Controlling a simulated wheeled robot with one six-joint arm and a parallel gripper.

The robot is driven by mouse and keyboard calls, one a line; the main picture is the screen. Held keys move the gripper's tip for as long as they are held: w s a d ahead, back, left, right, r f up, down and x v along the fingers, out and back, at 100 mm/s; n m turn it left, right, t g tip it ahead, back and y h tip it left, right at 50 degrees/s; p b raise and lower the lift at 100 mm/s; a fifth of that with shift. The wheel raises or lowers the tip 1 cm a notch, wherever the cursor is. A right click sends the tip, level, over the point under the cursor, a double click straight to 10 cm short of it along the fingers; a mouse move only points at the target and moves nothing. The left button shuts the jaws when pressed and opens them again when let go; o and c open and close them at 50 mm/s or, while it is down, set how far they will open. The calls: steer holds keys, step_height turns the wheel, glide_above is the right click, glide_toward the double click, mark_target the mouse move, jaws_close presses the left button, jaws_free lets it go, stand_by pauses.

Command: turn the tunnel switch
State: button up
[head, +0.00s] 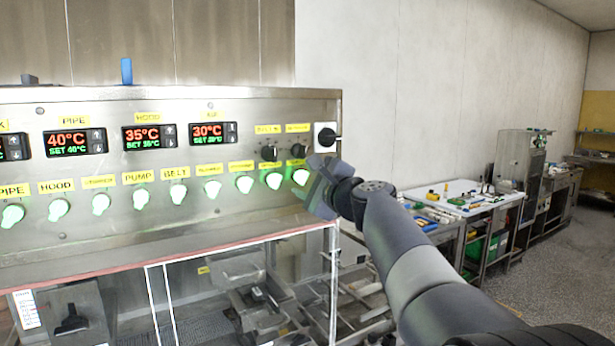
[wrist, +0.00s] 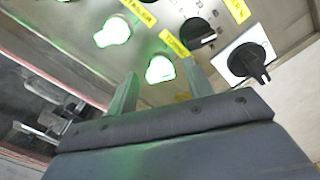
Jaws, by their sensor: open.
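A row of green-lit switch knobs runs along the lower part of the steel panel (head: 100,215). The rightmost lit knob (head: 300,177) is close to my gripper (head: 313,185), which partly overlaps the panel's right end in the head view. In the wrist view, my gripper (wrist: 162,82) is open, with one finger on each side of a lit knob (wrist: 160,69). Whether the fingers touch it cannot be told. Another lit knob (wrist: 113,31) is up and left of it.
Black dial knobs (head: 268,153) and a black switch on a white plate (head: 325,136) sit above the row's right end; that switch is right of my fingers in the wrist view (wrist: 247,62). Temperature displays (head: 148,137) line the panel. A cluttered table (head: 470,195) stands at right.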

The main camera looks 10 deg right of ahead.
steer(key=shift+c, duration=0.2)
steer(key=c, duration=1)
steer(key=shift+o, duration=0.2)
steer(key=shift+b, duration=0.35)
steer(key=shift+f+n+b, duration=0.2)
steer(key=shift+n+b, duration=0.75)
steer(key=shift+n, duration=0.15)
steer(key=n+b, duration=0.3)
steer(key=shift+n, duration=0.3)
steer(key=n+b, duration=0.3)
steer(key=shift+n+b, duration=0.8)
steer(key=shift+n, duration=0.7)
steer(key=shift+r, duration=0.1)
